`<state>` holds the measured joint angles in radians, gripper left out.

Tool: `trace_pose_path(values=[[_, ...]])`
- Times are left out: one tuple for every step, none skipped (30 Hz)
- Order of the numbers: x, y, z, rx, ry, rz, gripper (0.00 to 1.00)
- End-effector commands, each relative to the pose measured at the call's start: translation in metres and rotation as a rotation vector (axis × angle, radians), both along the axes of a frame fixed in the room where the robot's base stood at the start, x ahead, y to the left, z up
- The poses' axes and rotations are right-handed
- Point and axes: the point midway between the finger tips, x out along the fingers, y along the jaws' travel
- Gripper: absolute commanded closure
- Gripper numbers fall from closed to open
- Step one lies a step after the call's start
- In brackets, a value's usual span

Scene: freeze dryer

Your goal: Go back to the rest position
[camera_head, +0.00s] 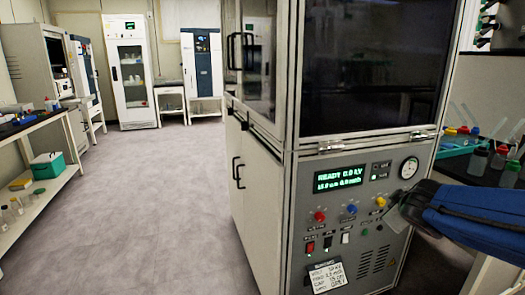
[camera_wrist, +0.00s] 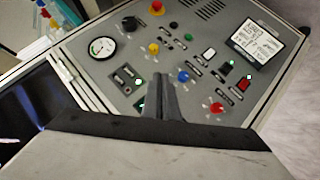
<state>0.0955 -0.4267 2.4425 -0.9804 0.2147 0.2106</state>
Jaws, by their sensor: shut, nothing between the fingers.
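My gripper (camera_head: 398,217) is at the right of the head view, at the end of my blue-sleeved arm. It is in front of the grey control panel (camera_head: 305,235) of the large machine, near the yellow knob. In the wrist view my gripper's fingers (camera_wrist: 160,82) are together with nothing between them, over the panel (camera_wrist: 135,65). I cannot tell whether the fingertips touch the panel. The lit display (camera_head: 339,179) reads "READY 0.0 kV".
Red (camera_head: 320,216) and blue (camera_head: 352,209) knobs, a gauge (camera_head: 409,168) and a label card (camera_head: 327,275) are on the panel. Bottles (camera_head: 477,160) stand on the right bench. A shelf table (camera_head: 45,190) is at left. The grey floor (camera_head: 150,200) is open.

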Motion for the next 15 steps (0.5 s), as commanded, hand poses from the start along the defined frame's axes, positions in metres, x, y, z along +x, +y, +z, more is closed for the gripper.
trace_pose_path(values=[[-0.019, -0.003, 0.0, 0.039, 0.009, -0.058, 1.0], [-0.03, -0.004, -0.001, 0.064, 0.02, -0.093, 1.0], [-0.046, -0.005, -0.005, 0.099, 0.038, -0.137, 1.0], [-0.058, -0.005, -0.008, 0.129, 0.054, -0.169, 1.0], [-0.07, -0.004, -0.012, 0.157, 0.072, -0.199, 1.0], [-0.086, -0.002, -0.018, 0.198, 0.097, -0.235, 1.0], [-0.099, 0.001, -0.022, 0.23, 0.117, -0.26, 1.0], [-0.111, 0.005, -0.027, 0.262, 0.14, -0.282, 1.0], [-0.128, 0.011, -0.033, 0.307, 0.172, -0.309, 1.0], [-0.14, 0.016, -0.038, 0.34, 0.196, -0.326, 1.0], [-0.153, 0.022, -0.044, 0.374, 0.223, -0.341, 1.0], [-0.168, 0.031, -0.05, 0.418, 0.257, -0.357, 1.0], [-0.179, 0.038, -0.054, 0.448, 0.283, -0.364, 1.0], [-0.189, 0.044, -0.058, 0.477, 0.309, -0.37, 1.0], [-0.202, 0.053, -0.062, 0.515, 0.339, -0.376, 1.0]])
